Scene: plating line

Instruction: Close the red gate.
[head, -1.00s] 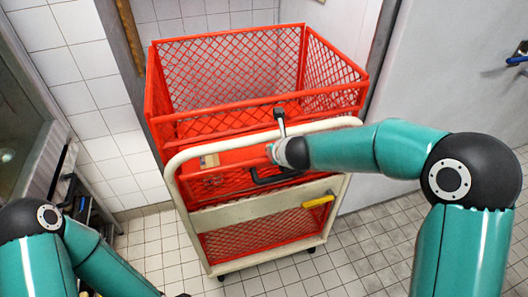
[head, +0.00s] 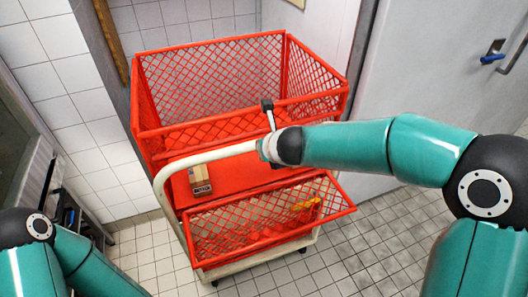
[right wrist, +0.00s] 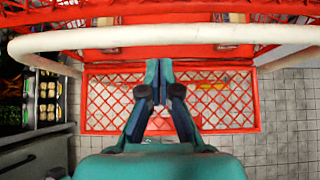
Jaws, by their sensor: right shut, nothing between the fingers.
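The red mesh gate (head: 255,222) is at the front of the red cage cart (head: 225,128) and is open. It leans outward below the front opening, with its free edge toward me. It also shows in the right wrist view (right wrist: 105,105). My right gripper (right wrist: 159,68) is shut and empty, and its fingers overlap the gate's upper middle in that view. I cannot tell whether they touch it.
The cart's pale push bar (head: 205,155) crosses in front of the opening. A small brown box (head: 200,180) sits inside on the red floor. A tiled wall is on the left, a grey door (head: 430,80) on the right. Tiled floor in front is clear.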

